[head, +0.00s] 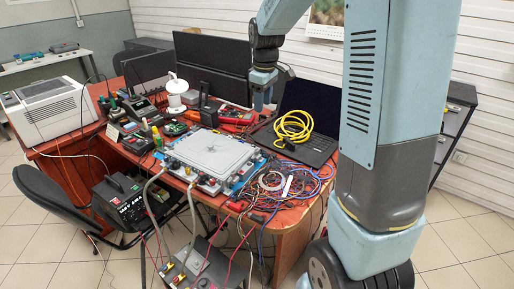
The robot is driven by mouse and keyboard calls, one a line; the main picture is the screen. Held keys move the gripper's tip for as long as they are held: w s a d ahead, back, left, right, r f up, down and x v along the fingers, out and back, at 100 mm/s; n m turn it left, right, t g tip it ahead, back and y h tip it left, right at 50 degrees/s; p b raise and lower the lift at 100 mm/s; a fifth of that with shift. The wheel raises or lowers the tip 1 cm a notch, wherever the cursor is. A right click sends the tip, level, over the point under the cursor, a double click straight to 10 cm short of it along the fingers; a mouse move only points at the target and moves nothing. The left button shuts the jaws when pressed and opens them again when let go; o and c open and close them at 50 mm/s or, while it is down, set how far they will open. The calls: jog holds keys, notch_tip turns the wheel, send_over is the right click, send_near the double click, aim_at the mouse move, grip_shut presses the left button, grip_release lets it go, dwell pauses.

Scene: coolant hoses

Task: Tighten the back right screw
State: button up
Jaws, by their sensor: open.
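A grey-white plate unit (210,152) with a dark mark in its middle sits on the red-topped table, with fittings along its edges. Two light grey hoses (192,208) run down from its front side. Its screws are too small to tell apart, including the one at the back right. My gripper (263,104) hangs pointing down, above and behind the plate's back right side, apart from it. It is open and I see nothing between its fingers.
A laptop (318,141) with a coiled yellow cable (293,127) stands to the right. Tangled wires (285,183) lie right of the plate. Monitors (212,57) stand behind. A white printer (48,108) and a black chair (52,196) are at left.

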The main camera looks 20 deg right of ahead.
aim_at(256, 150)
jog(key=w+f+n+g, duration=0.1)
jog(key=w+f+n, duration=0.2)
jog(key=w+f, duration=0.6)
jog(key=f, duration=0.9)
jog(key=s+f, duration=0.1)
jog(key=f, duration=0.4)
jog(key=shift+s+f, duration=0.1)
jog(key=shift+f, duration=0.2)
grip_shut()
jog(key=shift+d+r, duration=0.1)
jog(key=shift+d, duration=0.1)
